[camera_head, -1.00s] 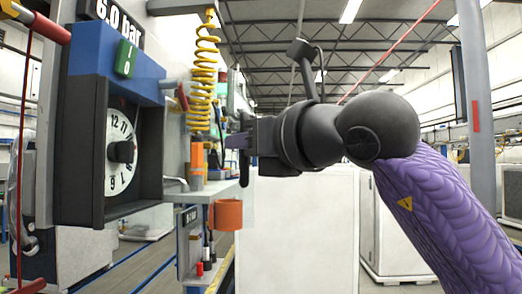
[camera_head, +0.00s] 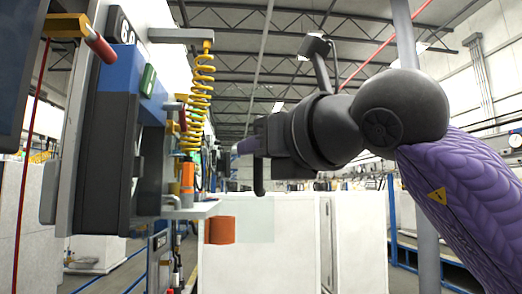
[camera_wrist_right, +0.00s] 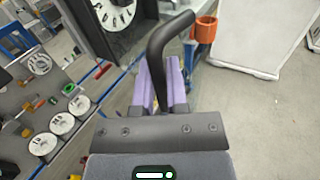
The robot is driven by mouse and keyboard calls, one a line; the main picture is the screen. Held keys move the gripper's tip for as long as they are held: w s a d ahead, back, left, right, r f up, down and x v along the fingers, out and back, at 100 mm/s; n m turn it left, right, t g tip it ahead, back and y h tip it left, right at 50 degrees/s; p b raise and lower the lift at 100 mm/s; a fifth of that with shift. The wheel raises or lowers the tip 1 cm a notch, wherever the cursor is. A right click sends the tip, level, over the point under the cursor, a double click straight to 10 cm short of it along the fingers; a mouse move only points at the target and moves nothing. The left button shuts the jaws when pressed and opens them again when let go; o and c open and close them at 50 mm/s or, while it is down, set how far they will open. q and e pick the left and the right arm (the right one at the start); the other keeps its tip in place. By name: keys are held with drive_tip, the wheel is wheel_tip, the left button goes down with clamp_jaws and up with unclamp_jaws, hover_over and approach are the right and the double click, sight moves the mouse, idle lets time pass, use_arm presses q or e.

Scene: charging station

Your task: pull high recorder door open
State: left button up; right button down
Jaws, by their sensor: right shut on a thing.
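The recorder (camera_head: 105,160) is a dark box with a blue top on the left in the head view, seen nearly edge-on. Its white dial (camera_wrist_right: 118,12) shows at the top left of the right wrist view. My right gripper (camera_head: 240,147) is right of the recorder, clear of its dark body in the head view. Its purple fingers are shut on a black bent bar (camera_wrist_right: 157,45), which also hangs below the fingers in the head view (camera_head: 259,178). I cannot tell whether this bar joins the recorder's door. My left gripper is out of view.
A yellow coiled hose (camera_head: 200,90) hangs behind the recorder. White cabinets (camera_head: 353,240) stand behind the gripper. Gauges and knobs fill a panel (camera_wrist_right: 30,110) on the left of the wrist view.

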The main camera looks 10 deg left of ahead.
drive_tip(key=c, duration=0.7)
unclamp_jaws()
drive_tip(key=b+v, duration=0.4)
drive_tip(key=v, duration=0.5)
drive_tip(key=shift+s+d, duration=0.3)
